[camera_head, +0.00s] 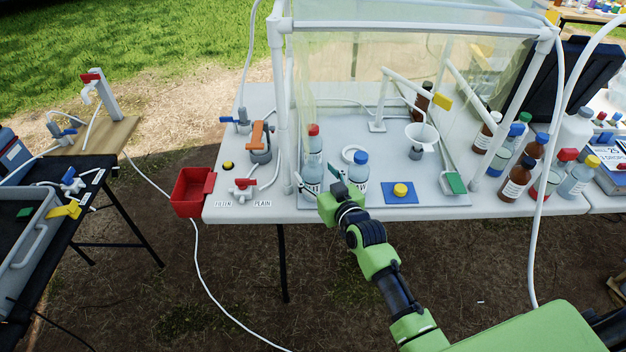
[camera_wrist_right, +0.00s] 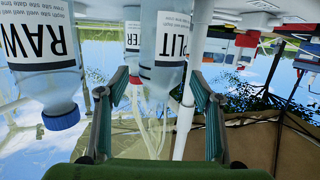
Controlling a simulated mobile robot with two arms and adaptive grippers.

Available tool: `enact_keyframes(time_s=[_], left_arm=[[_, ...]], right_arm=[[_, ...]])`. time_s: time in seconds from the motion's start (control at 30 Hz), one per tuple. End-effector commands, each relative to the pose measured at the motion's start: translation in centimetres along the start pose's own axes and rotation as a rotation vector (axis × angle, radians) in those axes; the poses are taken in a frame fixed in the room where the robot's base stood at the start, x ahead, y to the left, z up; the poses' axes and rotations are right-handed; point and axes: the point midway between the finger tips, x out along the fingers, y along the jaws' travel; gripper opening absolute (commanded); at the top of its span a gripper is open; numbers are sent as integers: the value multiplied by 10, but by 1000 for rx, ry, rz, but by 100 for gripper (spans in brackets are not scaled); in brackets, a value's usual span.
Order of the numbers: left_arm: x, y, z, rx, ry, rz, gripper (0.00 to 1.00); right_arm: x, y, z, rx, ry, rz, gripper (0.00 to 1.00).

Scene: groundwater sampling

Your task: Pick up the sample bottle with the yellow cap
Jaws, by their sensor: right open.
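A clear sample bottle with a yellow cap (camera_head: 578,180) stands at the right end of the white table in the head view, among other bottles. Another yellow cap-like piece (camera_head: 400,190) sits on a blue square pad (camera_head: 400,198) near the front edge. My right gripper (camera_head: 322,182) is open at the table's front edge, well left of the yellow-capped bottle. In the right wrist view, which is upside down, its fingers (camera_wrist_right: 160,115) are spread, with a clear bottle labelled SPLIT (camera_wrist_right: 166,50) showing between them. I see no cap on that bottle. My left gripper is out of view.
A blue-capped RAW bottle (camera_head: 358,175) stands just right of my gripper, a red-capped bottle (camera_head: 313,145) behind it. A clear-walled frame (camera_head: 420,28) encloses the table's middle. A red bin (camera_head: 190,193) hangs at the left edge. Brown bottles (camera_head: 516,180) crowd the right.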

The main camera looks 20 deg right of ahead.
Motion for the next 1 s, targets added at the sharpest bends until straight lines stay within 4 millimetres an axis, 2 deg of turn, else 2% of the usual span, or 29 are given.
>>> enact_keyframes(time_s=[0.2, 0.5, 0.63, 0.67, 1.0], left_arm=[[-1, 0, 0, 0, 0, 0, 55], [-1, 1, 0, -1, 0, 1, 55], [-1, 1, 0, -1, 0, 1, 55], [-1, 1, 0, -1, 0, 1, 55], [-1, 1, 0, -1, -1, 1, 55]], right_arm=[[22, -1, 0, 2, 1, -1, 60], [24, -1, 1, 1, 0, -1, 60], [24, -1, 1, 1, 0, 0, 26], [24, -1, 0, 1, 0, 0, 22], [24, -1, 0, 1, 0, 0, 22]])
